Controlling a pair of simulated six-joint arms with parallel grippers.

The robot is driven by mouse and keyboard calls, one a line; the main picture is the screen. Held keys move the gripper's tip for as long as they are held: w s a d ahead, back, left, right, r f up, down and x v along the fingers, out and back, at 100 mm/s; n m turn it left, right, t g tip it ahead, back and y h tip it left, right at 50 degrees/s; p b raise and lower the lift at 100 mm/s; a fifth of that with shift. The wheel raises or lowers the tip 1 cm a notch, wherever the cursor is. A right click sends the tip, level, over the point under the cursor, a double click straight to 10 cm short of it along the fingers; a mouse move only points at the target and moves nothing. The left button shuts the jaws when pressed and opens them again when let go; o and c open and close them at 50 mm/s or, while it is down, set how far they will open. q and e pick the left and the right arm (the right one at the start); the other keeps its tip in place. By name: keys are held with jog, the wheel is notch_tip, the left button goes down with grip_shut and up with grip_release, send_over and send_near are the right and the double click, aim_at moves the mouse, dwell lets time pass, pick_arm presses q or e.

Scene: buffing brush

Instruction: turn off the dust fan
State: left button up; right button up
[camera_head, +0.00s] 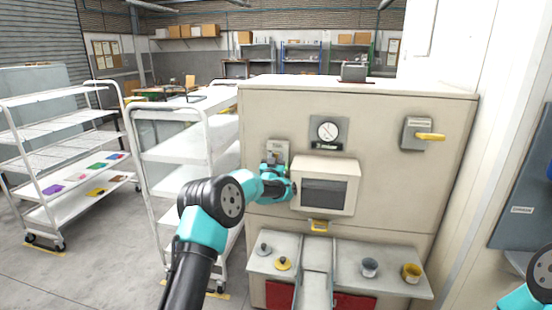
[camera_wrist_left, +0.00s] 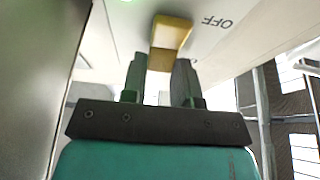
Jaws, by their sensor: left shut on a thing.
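The fan switch panel (camera_head: 278,147) is a small grey plate on the front of the beige cabinet, left of the window box. My left gripper (camera_head: 270,168) is up against its lower part and hides the switch there. In the left wrist view a yellow switch handle (camera_wrist_left: 170,33) sits between the fingertips, and my left gripper (camera_wrist_left: 160,72) is shut on it. An OFF mark (camera_wrist_left: 217,21) shows on the plate to the right of the handle. A green glow is at the top edge of that view. My right gripper is out of view.
The beige window box (camera_head: 325,184) juts out just right of my left gripper. A dial gauge (camera_head: 327,131) is above it. A grey box with a yellow lever (camera_head: 430,137) is at the right. A shelf (camera_head: 350,262) with small cups is below. A white cart (camera_head: 185,150) stands at the left.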

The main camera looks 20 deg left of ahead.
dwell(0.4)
pick_arm(q)
jog(key=o, duration=0.9)
jog(key=shift+s+f, duration=0.1)
jog(key=v, duration=1.7)
jog(key=shift+f, duration=0.3)
